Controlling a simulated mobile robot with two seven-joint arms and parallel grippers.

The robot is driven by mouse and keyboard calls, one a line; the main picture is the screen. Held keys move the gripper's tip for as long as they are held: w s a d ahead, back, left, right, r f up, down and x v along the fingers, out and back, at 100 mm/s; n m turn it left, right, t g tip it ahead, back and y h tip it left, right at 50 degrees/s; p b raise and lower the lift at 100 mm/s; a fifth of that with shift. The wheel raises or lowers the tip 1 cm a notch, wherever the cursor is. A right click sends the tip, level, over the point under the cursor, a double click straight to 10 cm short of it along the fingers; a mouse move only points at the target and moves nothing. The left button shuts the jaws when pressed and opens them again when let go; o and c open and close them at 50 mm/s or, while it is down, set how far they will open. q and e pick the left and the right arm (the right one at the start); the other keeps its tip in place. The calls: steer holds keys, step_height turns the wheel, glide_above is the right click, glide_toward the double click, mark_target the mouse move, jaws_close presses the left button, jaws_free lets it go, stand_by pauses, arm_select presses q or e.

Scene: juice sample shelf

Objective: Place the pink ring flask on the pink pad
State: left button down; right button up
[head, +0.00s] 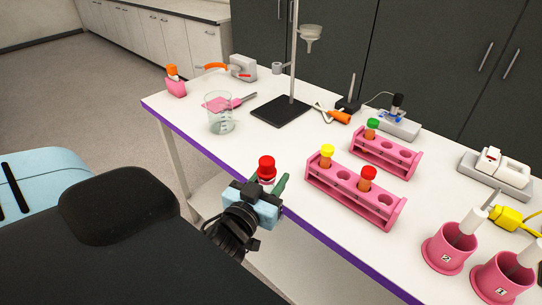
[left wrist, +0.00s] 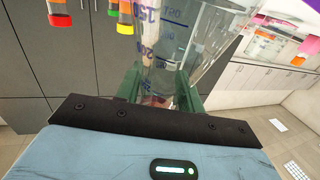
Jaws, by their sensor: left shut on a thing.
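My left gripper (head: 270,184) is at the table's near edge, shut on a flask with a red cap (head: 267,167). In the left wrist view the flask is clear glass with blue graduation marks (left wrist: 165,45), between the green fingers (left wrist: 160,88). Its body is mostly hidden by the gripper in the head view, and I cannot make out its ring. A flat pink patch (head: 238,102) shows beside and through a clear beaker (head: 219,116) at the table's left; I cannot tell if it is the pink pad. My right gripper is not in view.
Two pink racks (head: 345,196) (head: 407,160) with capped tubes stand right of the gripper. A stand with a black base (head: 281,110) is behind. Pink cups (head: 447,252) stand at the right. The white table (head: 245,140) is clear between beaker and gripper.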

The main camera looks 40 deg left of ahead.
arm_select(q)
steer(key=s+d+f+m+h, duration=0.2)
steer(key=s+d+f+h, duration=0.1)
steer(key=d, duration=0.5)
steer(key=shift+s+t, duration=0.15)
steer(key=shift+t, duration=0.15)
steer(key=shift+a+f, duration=0.1)
steer(key=shift+a, duration=0.05)
